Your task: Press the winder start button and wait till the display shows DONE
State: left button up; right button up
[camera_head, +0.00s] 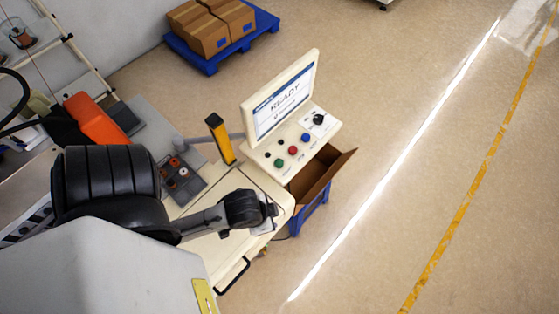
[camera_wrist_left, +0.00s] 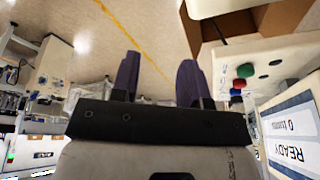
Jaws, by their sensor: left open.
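The winder's display (camera_head: 284,97) reads READY in the head view. It also shows upside down at the lower right of the wrist view (camera_wrist_left: 292,140). Below the screen, the button panel (camera_head: 318,139) carries a green button (camera_head: 279,162), a red button (camera_head: 292,150) and a blue button (camera_head: 305,138); their labels are too small to read. The green button also shows in the wrist view (camera_wrist_left: 244,71), right of my fingers. My left gripper (camera_wrist_left: 158,76) is open and empty, apart from the buttons. In the head view my wrist mostly hides it. My right gripper is out of view.
A black knob (camera_head: 318,119) sits at the panel's right end. A yellow-and-black post (camera_head: 220,139) stands left of the panel. An open cardboard box (camera_head: 325,172) is below it. A dark tray of small parts (camera_head: 187,184) lies on the worktop. The floor to the right is clear.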

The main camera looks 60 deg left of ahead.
pick_arm(q)
jog(key=shift+d, duration=0.2)
grip_shut()
jog(key=shift+a, duration=0.2)
dwell(0.4)
jog(key=shift+d, duration=0.15)
dwell(0.3)
